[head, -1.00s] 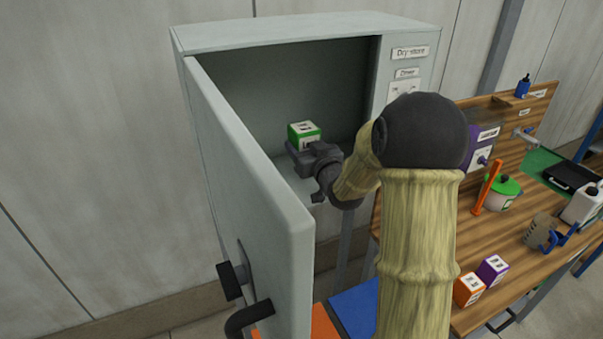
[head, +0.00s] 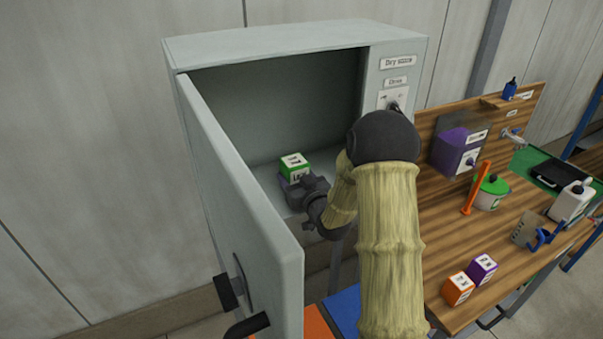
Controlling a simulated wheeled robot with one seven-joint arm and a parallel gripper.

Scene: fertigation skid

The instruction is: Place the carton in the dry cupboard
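A small green-and-white carton (head: 294,161) is inside the open dry cupboard (head: 295,36), low over its floor. My gripper (head: 293,181) reaches in from the right and appears shut on the carton. The gripper partly hides the carton's lower part, so I cannot tell whether it touches the cupboard floor (head: 266,186). The cupboard door (head: 235,190) stands open toward the front left.
The cupboard's right panel carries a "Dry store" label (head: 398,62). On the wooden bench (head: 440,240) at right stand an orange carton (head: 457,289), a purple carton (head: 482,268), a green-lidded pot (head: 491,190) and a white jug (head: 571,203). The open door limits room at left.

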